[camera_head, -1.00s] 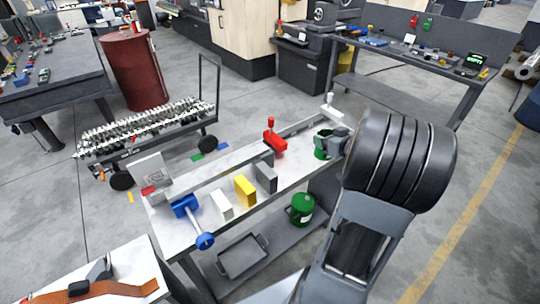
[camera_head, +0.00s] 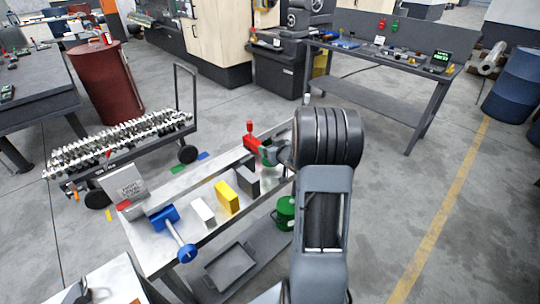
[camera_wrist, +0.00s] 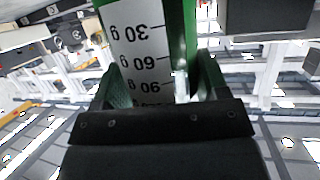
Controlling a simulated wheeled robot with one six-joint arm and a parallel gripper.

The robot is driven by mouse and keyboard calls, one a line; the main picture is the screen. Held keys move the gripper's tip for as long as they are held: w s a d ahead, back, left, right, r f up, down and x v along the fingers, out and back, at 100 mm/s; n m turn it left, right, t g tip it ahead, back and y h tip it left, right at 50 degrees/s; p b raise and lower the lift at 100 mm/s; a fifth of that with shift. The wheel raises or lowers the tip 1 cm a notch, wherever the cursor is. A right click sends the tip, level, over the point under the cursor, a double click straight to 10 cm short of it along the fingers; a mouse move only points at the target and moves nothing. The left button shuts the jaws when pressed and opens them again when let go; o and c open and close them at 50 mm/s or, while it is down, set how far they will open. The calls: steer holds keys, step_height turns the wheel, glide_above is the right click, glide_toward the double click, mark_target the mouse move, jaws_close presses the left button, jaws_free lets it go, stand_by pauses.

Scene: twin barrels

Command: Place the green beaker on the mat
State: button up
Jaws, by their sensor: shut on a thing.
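My gripper (camera_head: 275,153) is above the far end of the narrow workbench (camera_head: 142,243), beside the red clamp-like tool (camera_head: 250,141). The green beaker is mostly hidden behind my gripper in the head view, with only a little green showing. In the wrist view the green beaker (camera_wrist: 192,30) stands between the two fingers, with a white scale strip marked 30, 60 and 90. My gripper is shut on it.
Grey (camera_head: 247,180), yellow (camera_head: 227,198) and white (camera_head: 203,212) blocks and a blue tool (camera_head: 165,217) stand along the bench. A green canister (camera_head: 286,212) and dark tray (camera_head: 231,267) sit on its lower shelf. A loaded cart (camera_head: 120,143) stands behind.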

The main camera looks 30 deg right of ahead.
steer(key=shift+f, duration=1.6)
steer(key=shift+f, duration=0.15)
steer(key=o, duration=0.9)
